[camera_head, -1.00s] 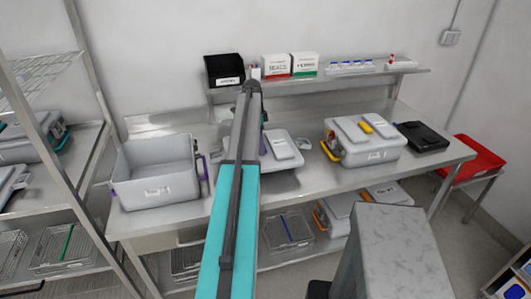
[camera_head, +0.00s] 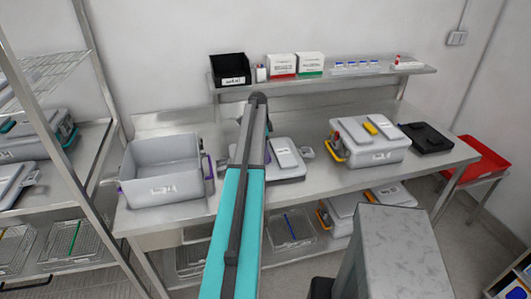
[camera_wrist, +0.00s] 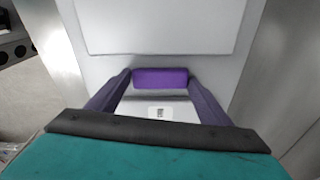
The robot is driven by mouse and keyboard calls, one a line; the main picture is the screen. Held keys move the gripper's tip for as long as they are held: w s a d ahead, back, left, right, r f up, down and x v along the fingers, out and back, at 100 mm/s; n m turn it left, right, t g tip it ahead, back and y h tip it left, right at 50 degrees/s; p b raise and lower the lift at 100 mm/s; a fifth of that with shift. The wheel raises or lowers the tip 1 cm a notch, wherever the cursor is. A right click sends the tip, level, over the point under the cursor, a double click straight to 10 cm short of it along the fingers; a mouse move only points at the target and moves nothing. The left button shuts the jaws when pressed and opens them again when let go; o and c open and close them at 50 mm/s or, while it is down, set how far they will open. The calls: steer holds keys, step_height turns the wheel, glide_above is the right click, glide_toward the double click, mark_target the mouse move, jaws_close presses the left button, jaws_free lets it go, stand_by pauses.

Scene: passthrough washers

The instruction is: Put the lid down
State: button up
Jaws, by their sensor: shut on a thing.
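The grey lid (camera_head: 287,155) has a raised panel and shows to the right of my arm in the head view, at the middle of the steel table. It looks level, close above or on the tabletop; I cannot tell whether it touches. In the wrist view the lid (camera_wrist: 160,25) fills the top, with a purple block (camera_wrist: 160,77) at its near edge. My gripper (camera_wrist: 160,84) is shut on the lid at this block, one finger on each side. In the head view my arm hides the gripper and part of the lid.
An open grey box (camera_head: 163,172) stands left on the table (camera_head: 315,180). A closed grey box (camera_head: 368,143) and a black tray (camera_head: 427,138) stand right. A wall shelf (camera_head: 325,76) carries cartons and bottles behind. A steel rack (camera_head: 75,185) stands at far left.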

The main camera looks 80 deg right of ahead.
steer(key=shift+f, duration=0.85)
steer(key=o, duration=1.7)
steer(key=shift+r, duration=0.2)
step_height(320, 180, up, 12)
steer(key=w+b, duration=0.1)
steer(key=b, duration=0.3)
steer(key=shift+w+a, duration=0.2)
steer(key=shift+f, duration=0.15)
